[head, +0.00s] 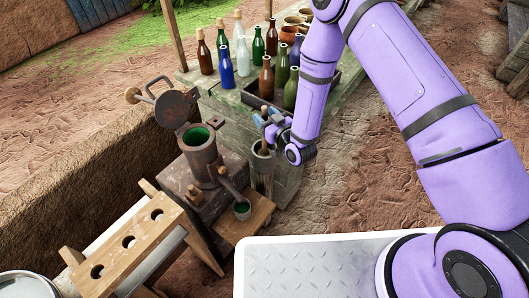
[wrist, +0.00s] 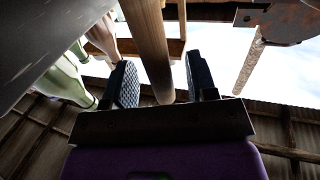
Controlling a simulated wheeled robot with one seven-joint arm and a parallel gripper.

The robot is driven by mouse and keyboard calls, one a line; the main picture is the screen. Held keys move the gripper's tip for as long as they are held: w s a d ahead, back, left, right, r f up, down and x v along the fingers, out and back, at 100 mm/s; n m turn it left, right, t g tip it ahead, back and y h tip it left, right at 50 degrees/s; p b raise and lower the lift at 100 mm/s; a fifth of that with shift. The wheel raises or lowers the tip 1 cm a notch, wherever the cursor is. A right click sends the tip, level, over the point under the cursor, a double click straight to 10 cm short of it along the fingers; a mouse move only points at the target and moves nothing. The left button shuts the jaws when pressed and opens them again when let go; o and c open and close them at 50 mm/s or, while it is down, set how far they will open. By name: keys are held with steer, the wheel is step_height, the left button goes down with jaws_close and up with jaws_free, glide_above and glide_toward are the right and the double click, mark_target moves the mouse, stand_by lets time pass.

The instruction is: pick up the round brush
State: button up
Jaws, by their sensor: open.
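A wooden rod (wrist: 149,45), which looks like the round brush's handle, runs down between the two fingers in the wrist view. Its brush head is not visible. My gripper (wrist: 161,82) is open, with a dark ridged finger on each side of the rod and gaps showing. A short wooden piece (head: 263,148) shows at the holder's mouth, just below the fingers. The arm and gripper partly hide this spot.
Several bottles (head: 243,57) and clay cups (head: 292,32) stand on the bench (head: 222,97) close behind my gripper. An iron pot with a raised lid (head: 178,107) stands to the left. A small green-filled cup (head: 242,210) sits on a wooden board. Bare ground lies right.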

steer(key=shift+x, duration=1.2)
jaws_close()
steer(key=shift+r, duration=0.15)
